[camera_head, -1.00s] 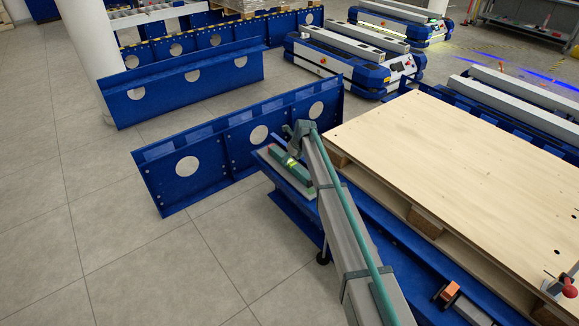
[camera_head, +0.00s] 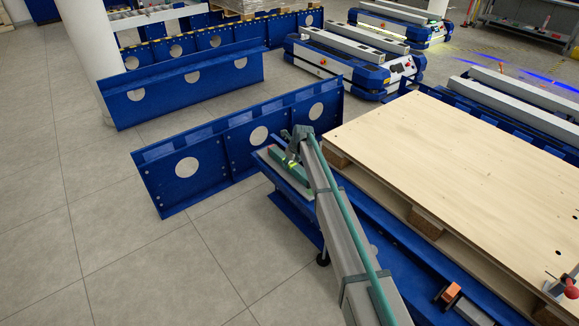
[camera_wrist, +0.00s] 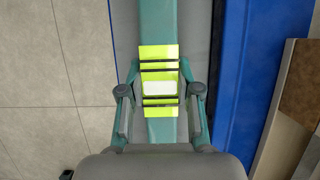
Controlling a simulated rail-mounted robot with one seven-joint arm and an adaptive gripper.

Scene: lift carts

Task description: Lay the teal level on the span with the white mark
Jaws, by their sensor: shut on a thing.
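The teal level (camera_head: 303,175) is a long narrow bar with a yellow-green vial block at its middle. In the wrist view the teal level (camera_wrist: 157,20) runs up and down the picture. My gripper (camera_head: 292,160) is shut on it around the vial block, with one finger on each side; in the wrist view my gripper (camera_wrist: 160,103) shows close up. The level lies along a grey strip (camera_wrist: 190,25) beside a blue rail; I cannot tell whether it touches the strip. No white mark on a span is plain to see.
A pallet with a light wooden top (camera_head: 460,160) stands right of the blue frame. A blue panel with round holes (camera_head: 222,147) stands close behind and left of the gripper. An orange-ended tool (camera_head: 450,292) lies at the lower right. The floor at left is clear.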

